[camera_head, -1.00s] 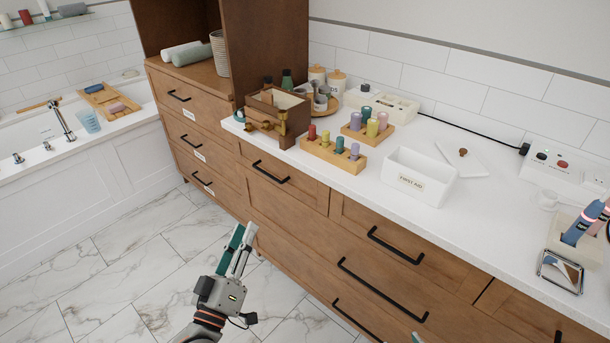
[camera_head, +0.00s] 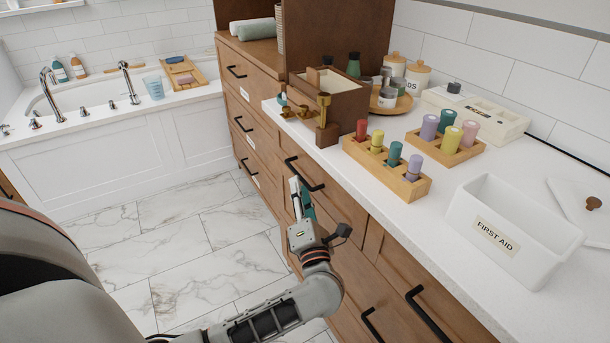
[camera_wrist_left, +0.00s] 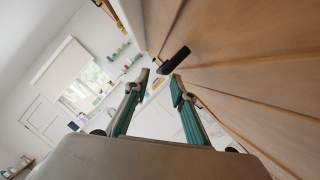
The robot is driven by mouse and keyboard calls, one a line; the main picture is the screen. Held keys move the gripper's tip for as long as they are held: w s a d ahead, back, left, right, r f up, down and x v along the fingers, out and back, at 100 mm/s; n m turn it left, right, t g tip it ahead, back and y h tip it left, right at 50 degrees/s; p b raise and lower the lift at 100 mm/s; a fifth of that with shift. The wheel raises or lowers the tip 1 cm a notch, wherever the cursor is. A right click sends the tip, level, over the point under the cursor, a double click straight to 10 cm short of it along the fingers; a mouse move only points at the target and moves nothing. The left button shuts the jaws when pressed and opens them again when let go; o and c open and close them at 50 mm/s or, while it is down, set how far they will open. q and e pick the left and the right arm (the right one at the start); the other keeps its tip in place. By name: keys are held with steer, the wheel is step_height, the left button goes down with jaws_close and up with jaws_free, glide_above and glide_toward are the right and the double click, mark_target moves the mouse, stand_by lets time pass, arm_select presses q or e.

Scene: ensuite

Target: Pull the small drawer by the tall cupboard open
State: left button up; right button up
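The small drawer (camera_head: 341,208) is at the top of the wooden counter unit, beside the tall cupboard (camera_head: 330,42). Its front looks flush, so it appears shut. Its black bar handle (camera_head: 304,176) shows in the head view and end-on in the left wrist view (camera_wrist_left: 175,61). My left gripper (camera_head: 298,190) is in front of this drawer, just below the handle. In the left wrist view its two green-padded fingers (camera_wrist_left: 160,82) are apart with nothing between them, and the handle lies just beyond the tips. My right gripper is out of view.
The countertop above holds a brown wooden box (camera_head: 335,99), peg blocks (camera_head: 388,166) and a white first aid box (camera_head: 511,233) near its front edge. Other drawers with black handles lie below and right. The marble floor (camera_head: 200,240) to the left is clear.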

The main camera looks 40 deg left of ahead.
mark_target(297, 173)
arm_select(q)
steer(key=shift+x, duration=2.75)
jaws_close()
